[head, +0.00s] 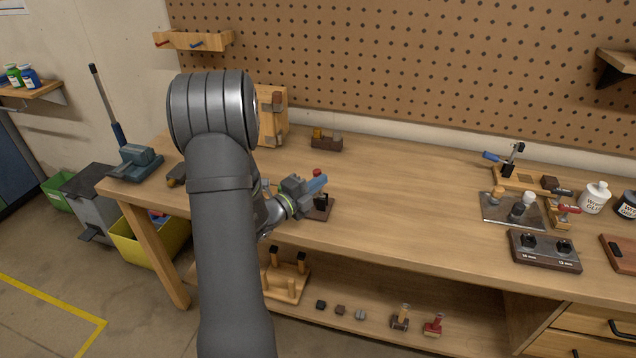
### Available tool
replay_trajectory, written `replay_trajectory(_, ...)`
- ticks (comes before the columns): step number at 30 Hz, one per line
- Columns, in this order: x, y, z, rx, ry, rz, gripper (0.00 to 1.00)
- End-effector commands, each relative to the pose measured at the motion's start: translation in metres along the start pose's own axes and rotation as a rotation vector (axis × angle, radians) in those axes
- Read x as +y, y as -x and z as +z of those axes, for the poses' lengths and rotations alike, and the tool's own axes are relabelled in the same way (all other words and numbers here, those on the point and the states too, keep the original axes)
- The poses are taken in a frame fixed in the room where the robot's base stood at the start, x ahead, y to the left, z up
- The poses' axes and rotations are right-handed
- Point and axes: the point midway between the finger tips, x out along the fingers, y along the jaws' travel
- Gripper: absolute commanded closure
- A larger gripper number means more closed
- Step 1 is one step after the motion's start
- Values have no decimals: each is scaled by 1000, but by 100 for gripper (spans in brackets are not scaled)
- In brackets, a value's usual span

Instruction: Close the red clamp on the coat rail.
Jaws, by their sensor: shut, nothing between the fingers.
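My gripper (318,184) is shut and empty over the left-middle of a wooden workbench. It is small here, and my arm hides part of the area around it. A small fixture with a dark reddish base (325,212) stands close by it; a red knob (317,172) shows just above the gripper. I cannot tell whether they touch. A red-handled clamp (568,209) sits on a wooden block at the bench's right, well away from my gripper. A wooden rail (215,40) on the wall carries a small red piece (163,43) and a blue piece. I cannot tell which is the coat rail.
A blue-handled toggle clamp (492,156), a metal plate (497,212), a dark two-hole block (544,252) and a white glue bottle (594,197) crowd the bench's right. A wooden block (272,115) stands behind my arm. The bench middle (410,195) is clear.

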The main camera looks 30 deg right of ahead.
Motion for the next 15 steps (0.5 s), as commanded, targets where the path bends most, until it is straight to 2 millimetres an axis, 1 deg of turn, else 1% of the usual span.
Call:
replay_trajectory(8,-3,-14,-39,8,0,0,100)
replay_trajectory(10,-2,2,-35,-1,1,1,100)
replay_trajectory(15,-1,34,-35,-1,1,0,100)
